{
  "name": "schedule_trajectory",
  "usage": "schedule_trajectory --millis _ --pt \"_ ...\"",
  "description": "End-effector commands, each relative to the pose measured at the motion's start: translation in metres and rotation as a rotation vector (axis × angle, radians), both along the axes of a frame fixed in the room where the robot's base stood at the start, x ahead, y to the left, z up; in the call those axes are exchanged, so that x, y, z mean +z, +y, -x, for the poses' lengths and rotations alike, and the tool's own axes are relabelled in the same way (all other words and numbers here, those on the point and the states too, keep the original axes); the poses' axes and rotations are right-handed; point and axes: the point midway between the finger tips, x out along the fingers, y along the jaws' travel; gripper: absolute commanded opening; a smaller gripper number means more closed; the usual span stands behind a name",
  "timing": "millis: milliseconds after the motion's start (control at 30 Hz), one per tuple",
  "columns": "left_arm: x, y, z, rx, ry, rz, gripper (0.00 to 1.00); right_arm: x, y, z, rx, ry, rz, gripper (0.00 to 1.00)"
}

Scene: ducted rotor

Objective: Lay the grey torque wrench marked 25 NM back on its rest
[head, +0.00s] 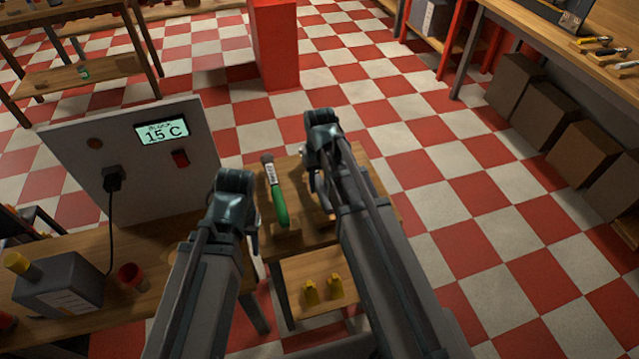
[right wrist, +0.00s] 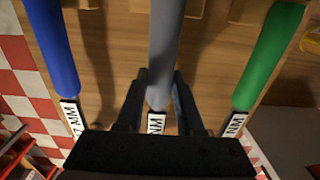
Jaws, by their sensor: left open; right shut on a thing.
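In the right wrist view, the grey wrench (right wrist: 165,50) runs between the two fingers of my right gripper (right wrist: 160,100), which is shut on it. Its label shows only "NM"; the number is hidden. In the head view, my right gripper (head: 320,190) is over the small wooden stand (head: 292,238) and mostly hides the grey wrench. I cannot tell whether the wrench touches its rest. My left gripper (head: 253,238) is open and empty, left of the stand.
A green-handled wrench (right wrist: 268,55) and a blue-handled wrench (right wrist: 52,45) lie on either side of the grey one. The panel reading "15 C" (head: 140,160) stands on the left bench. Yellow pieces (head: 322,290) lie on the lower shelf. Checkered floor (head: 470,190) is open to the right.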

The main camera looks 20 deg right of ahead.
Motion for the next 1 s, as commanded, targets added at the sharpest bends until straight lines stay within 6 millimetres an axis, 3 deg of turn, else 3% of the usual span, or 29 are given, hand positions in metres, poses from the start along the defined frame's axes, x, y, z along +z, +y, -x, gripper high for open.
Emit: schedule_trajectory --millis 433,467,633,1000 --pt "-0.0056 0.0000 0.0000 0.000 0.000 0.000 0.50 -0.0056 0.0000 0.0000 0.000 0.000 0.000 0.00" --pt "-0.0056 0.0000 0.0000 0.000 0.000 0.000 0.50 -0.0056 0.0000 0.0000 0.000 0.000 0.000 0.42" --pt "-0.0056 0.0000 0.0000 0.000 0.000 0.000 0.50 -0.0057 0.0000 0.0000 0.000 0.000 0.000 0.71" --pt "-0.0040 0.0000 0.0000 0.000 0.000 0.000 0.50 -0.0040 0.0000 0.0001 0.000 0.000 0.000 0.71"
